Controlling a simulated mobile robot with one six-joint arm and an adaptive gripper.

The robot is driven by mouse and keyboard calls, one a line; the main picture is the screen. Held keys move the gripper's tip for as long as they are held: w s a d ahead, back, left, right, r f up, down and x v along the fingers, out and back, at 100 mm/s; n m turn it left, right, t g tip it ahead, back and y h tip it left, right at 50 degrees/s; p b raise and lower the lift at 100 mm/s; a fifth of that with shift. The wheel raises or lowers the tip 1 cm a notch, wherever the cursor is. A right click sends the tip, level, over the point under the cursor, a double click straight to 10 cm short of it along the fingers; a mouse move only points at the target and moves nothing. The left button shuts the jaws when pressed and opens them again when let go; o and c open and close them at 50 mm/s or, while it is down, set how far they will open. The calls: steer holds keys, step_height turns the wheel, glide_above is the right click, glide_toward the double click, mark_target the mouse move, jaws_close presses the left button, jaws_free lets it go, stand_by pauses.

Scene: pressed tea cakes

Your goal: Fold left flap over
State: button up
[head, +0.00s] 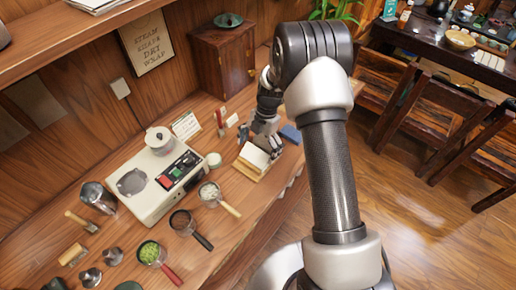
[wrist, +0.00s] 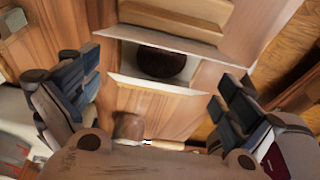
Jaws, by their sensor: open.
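A pale paper wrapper (head: 254,157) lies on a wooden board (head: 247,173) near the counter's front edge in the head view. In the wrist view, a dark round tea cake (wrist: 160,65) shows in an opening between pale sheet edges, a wide one above and a narrower flap (wrist: 155,85) below. My gripper (head: 263,143) is over the far side of the wrapper in the head view. In the wrist view its two fingers are wide apart, with nothing between them. I cannot tell whether a finger touches the paper. Which sheet edge is the left flap is unclear.
A hot-plate unit (head: 150,187) with a white pot stands left of the board. A wood-handled bowl (head: 210,194) and dark pan (head: 183,222) sit nearer the front. A blue block (head: 290,134) lies right of the gripper. A wooden cabinet (head: 222,65) stands behind.

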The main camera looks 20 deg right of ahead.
steer(key=shift+r, duration=0.1)
steer(key=v, duration=1.1)
steer(key=shift+d+r, duration=0.15)
steer(key=shift+r, duration=0.25)
